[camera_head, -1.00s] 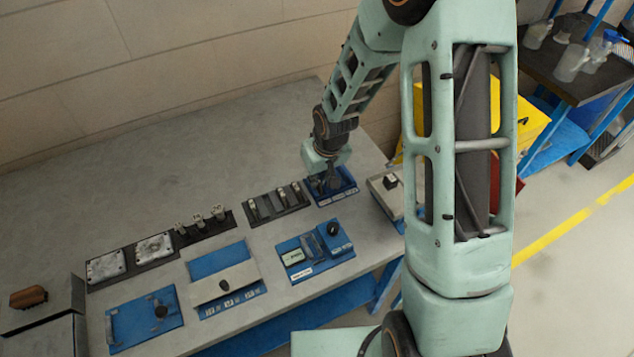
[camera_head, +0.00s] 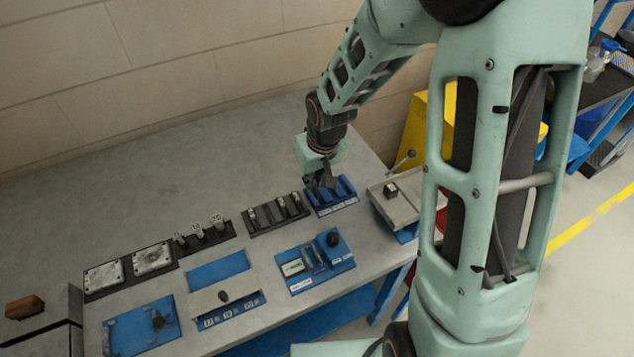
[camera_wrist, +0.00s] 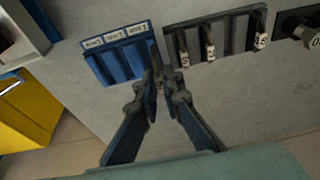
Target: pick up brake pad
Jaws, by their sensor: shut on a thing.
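My gripper (camera_head: 321,187) is shut over the bench, at the back left end of a blue slotted rack (camera_head: 335,198). In the wrist view its two dark fingers (camera_wrist: 161,78) close on a small piece, taken as the brake pad (camera_wrist: 159,87), which they mostly hide. The wrist view shows the blue rack (camera_wrist: 116,62) at left of the fingertips, with white labels along its edge. A dark rack (camera_wrist: 231,40) at their right holds several dark pads with pale tags; it also shows in the head view (camera_head: 273,222). Whether the held piece touches a rack is unclear.
A blue plate with a black knob (camera_head: 333,239) lies in front of the racks. A grey box (camera_head: 394,200) stands at the bench's right end, near a yellow container (camera_head: 413,135). More fixtures fill the left front. The back of the bench (camera_head: 200,170) is clear.

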